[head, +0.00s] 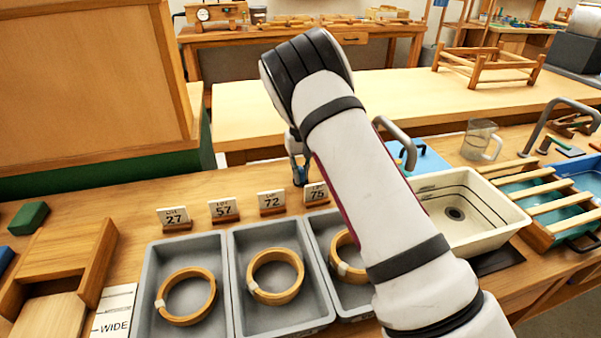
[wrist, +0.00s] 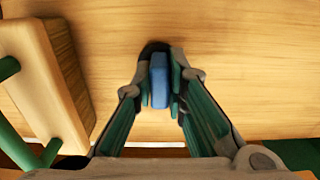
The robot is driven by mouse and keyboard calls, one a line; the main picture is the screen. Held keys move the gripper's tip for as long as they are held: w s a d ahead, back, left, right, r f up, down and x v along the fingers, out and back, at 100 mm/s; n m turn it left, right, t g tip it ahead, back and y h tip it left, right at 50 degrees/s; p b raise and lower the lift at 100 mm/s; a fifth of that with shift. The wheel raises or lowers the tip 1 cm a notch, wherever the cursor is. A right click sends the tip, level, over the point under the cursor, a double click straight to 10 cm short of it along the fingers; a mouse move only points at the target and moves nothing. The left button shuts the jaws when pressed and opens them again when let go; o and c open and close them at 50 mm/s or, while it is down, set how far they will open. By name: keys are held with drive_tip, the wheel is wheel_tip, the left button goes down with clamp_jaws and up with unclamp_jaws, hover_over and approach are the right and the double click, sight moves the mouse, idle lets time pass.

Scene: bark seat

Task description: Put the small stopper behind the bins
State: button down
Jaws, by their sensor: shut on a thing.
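My gripper (head: 299,172) is shut on a small blue block, the stopper (wrist: 159,80), which sits upright between the fingertips in the wrist view. In the head view the gripper hangs over the wooden bench, behind the number cards. The three grey bins stand side by side nearer to me: left bin (head: 157,270), middle bin (head: 240,290) and right bin (head: 318,238). Each holds a wooden ring. My arm covers part of the right bin. I cannot tell whether the stopper touches the bench.
A cream basin (head: 485,207) and clear jug (head: 481,139) are at right. A wooden piece (wrist: 45,80) with green rods lies left of my gripper in the wrist view.

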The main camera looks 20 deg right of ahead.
sight(301, 169)
drive_tip(key=shift+f, duration=0.1)
drive_tip(key=c, duration=1.6)
unclamp_jaws()
wheel_tip(301, 169, up, 12)
drive_tip(key=s+d+r+y, duration=0.1)
drive_tip(key=s+r, duration=1.1)
drive_tip(key=s+r+t, duration=0.1)
drive_tip(key=s+r, duration=0.2)
drive_tip(key=s, duration=0.4)
drive_tip(key=s+r, duration=0.3)
drive_tip(key=s, duration=0.4)
drive_tip(key=s+f, duration=0.3)
drive_tip(key=s, duration=0.9)
drive_tip(key=s+a+f+h, duration=0.1)
drive_tip(key=s+f, duration=0.2)
drive_tip(key=s, duration=0.9)
drive_tip(key=shift+s+t+p, duration=0.3)
drive_tip(key=shift+t, duration=0.1)
